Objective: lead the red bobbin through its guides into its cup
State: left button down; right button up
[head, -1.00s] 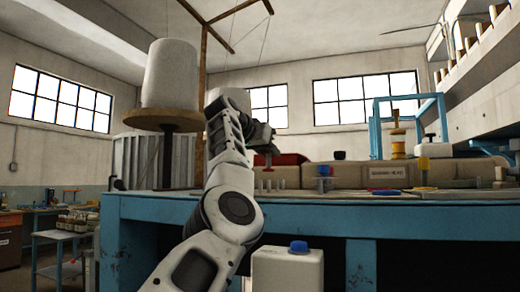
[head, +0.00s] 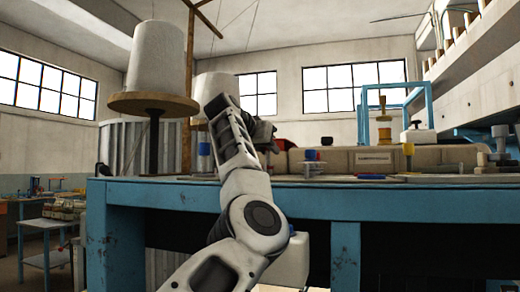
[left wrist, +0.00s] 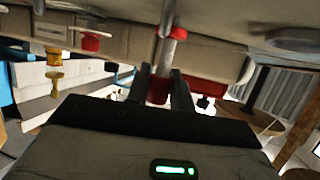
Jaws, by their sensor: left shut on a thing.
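My left gripper (head: 268,140) is above the far part of the blue bench, with its jaws partly hidden by my own arm in the head view. In the left wrist view its two dark fingers (left wrist: 162,76) are shut on a red piece, which I take for the red bobbin (left wrist: 158,91). A pale metal post (left wrist: 172,50) with a red part stands directly beyond the fingertips. I cannot tell whether the bobbin touches it. Another red piece (left wrist: 90,42) is off to the left. The thread, and which parts are guides or the cup, are not clear.
A gold spool (head: 384,128) is behind. A large white cone (head: 157,58) stands left of my arm.

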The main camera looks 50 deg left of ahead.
pick_arm(q)
jog(key=shift+w+d, duration=0.45)
jog(key=shift+d, duration=0.4)
jog(key=shift+w+d, duration=0.45)
jog(key=shift+d, duration=0.35)
jog(key=shift+r, duration=1.75)
